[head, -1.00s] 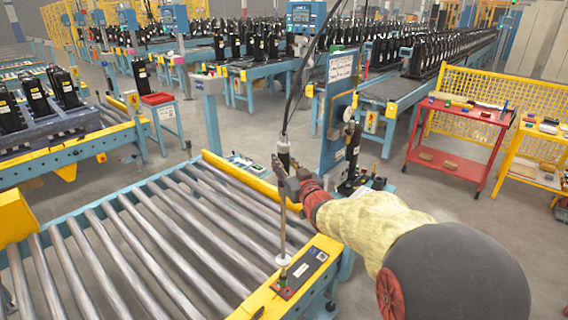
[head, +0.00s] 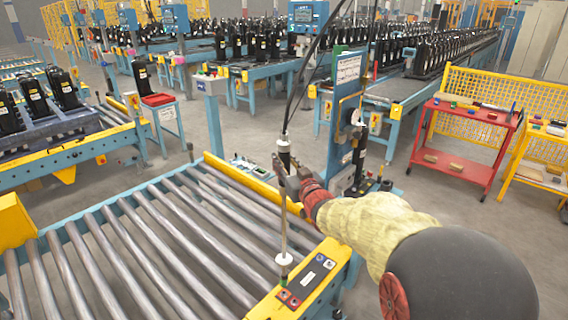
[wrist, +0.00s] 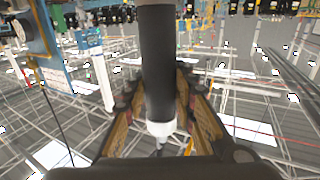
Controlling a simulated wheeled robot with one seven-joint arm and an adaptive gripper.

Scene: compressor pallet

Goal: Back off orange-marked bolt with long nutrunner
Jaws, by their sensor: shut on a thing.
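My gripper (head: 288,180) is shut on the long nutrunner (head: 284,148) and holds it upright, with a cable running up from its top. Its thin shaft hangs down to a white disc (head: 284,258) near the bottom end. That end appears in front of the left part of a yellow-edged button box (head: 310,277); I cannot tell whether it touches anything. In the wrist view the nutrunner's dark grip (wrist: 158,75) lies between my fingers, with a white collar below. I cannot make out an orange-marked bolt in either view.
A roller conveyor (head: 150,245) with a yellow rail fills the lower left. Its rollers are bare. A blue post with a panel (head: 347,120) and dark units stand close behind my gripper. A red cart (head: 465,145) is at the right, with open floor in front.

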